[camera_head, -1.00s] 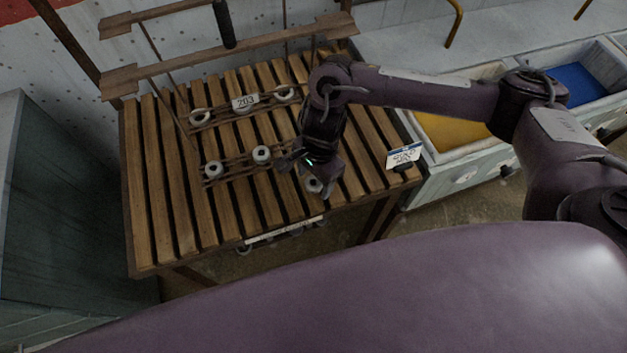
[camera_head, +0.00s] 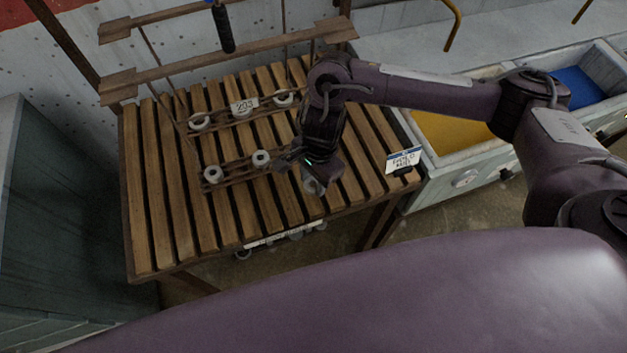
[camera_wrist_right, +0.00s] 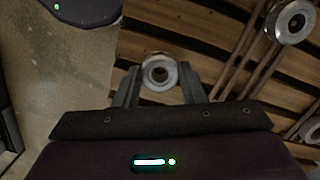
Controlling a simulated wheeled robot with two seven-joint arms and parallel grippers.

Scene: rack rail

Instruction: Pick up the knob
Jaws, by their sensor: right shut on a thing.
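My right gripper (camera_head: 313,178) is over the right front part of the slatted wooden table. In the right wrist view its two fingers (camera_wrist_right: 160,85) are shut on a round metal knob (camera_wrist_right: 159,72) with a dark hole in its middle. The held knob also shows in the head view (camera_head: 314,187), partly covered by the gripper. Two similar knobs, a left one (camera_head: 214,174) and a right one (camera_head: 261,158), sit on the front rail, left of the gripper. My left gripper is not in view.
A back rail with a "203" tag (camera_head: 244,106) carries more round knobs (camera_head: 200,122). A labelled card (camera_head: 404,160) stands at the table's right edge. Bins with yellow (camera_head: 452,135) and blue (camera_head: 578,86) insides are to the right. The table's front left slats are clear.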

